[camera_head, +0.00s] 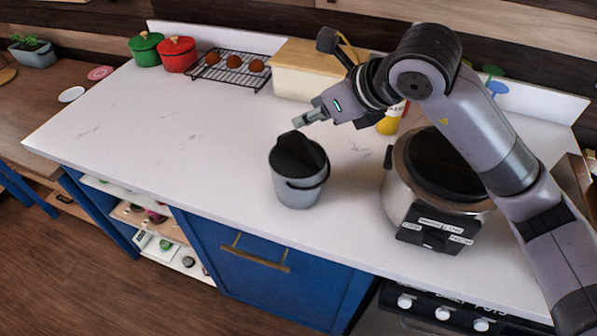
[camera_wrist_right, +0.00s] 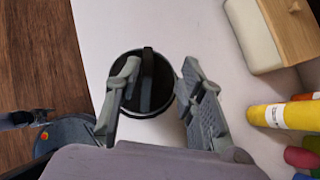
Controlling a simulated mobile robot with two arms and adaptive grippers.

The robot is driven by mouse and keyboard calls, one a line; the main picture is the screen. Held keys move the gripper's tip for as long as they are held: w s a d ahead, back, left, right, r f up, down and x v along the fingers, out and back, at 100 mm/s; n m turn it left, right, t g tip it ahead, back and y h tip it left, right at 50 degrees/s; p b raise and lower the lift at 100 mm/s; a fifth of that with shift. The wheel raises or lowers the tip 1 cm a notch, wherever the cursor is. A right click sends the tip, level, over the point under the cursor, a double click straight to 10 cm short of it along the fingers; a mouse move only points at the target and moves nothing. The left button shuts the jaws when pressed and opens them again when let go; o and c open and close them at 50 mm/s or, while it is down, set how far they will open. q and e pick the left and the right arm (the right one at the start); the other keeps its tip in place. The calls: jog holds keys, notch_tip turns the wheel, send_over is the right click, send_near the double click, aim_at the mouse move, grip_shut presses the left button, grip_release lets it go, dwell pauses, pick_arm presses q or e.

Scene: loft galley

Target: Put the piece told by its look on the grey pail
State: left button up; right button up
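The grey pail (camera_head: 297,193) stands upright on the white counter near its front edge, with a dark handle on its side. A black piece (camera_head: 296,152) is at the pail's mouth, and part of it rises above the rim. In the right wrist view the pail's mouth is a dark round (camera_wrist_right: 160,103), with a dark upright strip (camera_wrist_right: 147,80) across it. My right gripper (camera_head: 303,119) is just above the pail. Its fingers (camera_wrist_right: 158,82) are spread, with the strip between them in the picture; I see no grip on it. My left gripper is not in view.
A slow cooker (camera_head: 400,190) stands right of the pail. A yellow bottle (camera_head: 389,122) and a wooden-topped cream box (camera_head: 300,82) stand behind. Green (camera_head: 146,52) and red (camera_head: 177,56) pots and a rack (camera_head: 232,70) are at the back left. The counter's left is clear.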

jog(key=v, duration=1.2)
